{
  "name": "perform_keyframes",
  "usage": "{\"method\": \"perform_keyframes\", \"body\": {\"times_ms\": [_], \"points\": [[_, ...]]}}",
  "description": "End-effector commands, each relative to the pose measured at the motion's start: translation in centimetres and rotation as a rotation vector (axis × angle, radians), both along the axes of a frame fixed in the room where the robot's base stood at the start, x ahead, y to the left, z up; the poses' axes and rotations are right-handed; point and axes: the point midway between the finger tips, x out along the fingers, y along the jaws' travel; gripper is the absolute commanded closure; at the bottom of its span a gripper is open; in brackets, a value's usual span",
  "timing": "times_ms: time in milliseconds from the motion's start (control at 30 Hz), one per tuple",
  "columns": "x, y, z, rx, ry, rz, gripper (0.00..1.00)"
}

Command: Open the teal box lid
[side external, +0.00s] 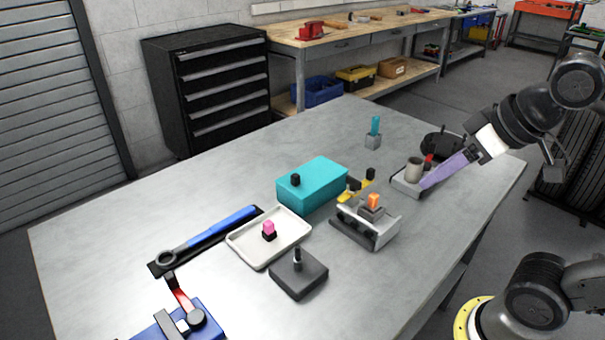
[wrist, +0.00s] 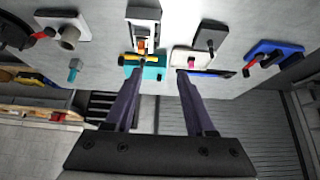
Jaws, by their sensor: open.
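The teal box (side external: 312,187) stands near the middle of the metal table, and its top looks closed. A small black knob (side external: 295,180) sits by its front left edge. In the wrist view the teal box (wrist: 150,73) is small and lies between my fingertips in the picture, partly hidden by a finger. My gripper (side external: 424,185) has long purple fingers and is to the right of the box, well apart from it. In the wrist view my gripper (wrist: 158,72) is open with nothing between its fingers.
A grey fixture with an orange piece (side external: 374,201) and yellow-black parts (side external: 356,188) stand right of the box. A white tray (side external: 240,250) with a pink piece is in front. A grey cup (side external: 413,168) on a block is near my fingers. Bare table lies behind the box.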

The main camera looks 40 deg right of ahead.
Motion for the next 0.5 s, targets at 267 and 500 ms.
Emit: {"method": "perform_keyframes", "body": {"times_ms": [267,500], "points": [[11.4,0.2,4.4,0.002,-0.002,-0.001,0.45],[21.6,0.6,2.8,0.001,0.054,0.001,0.45]]}}
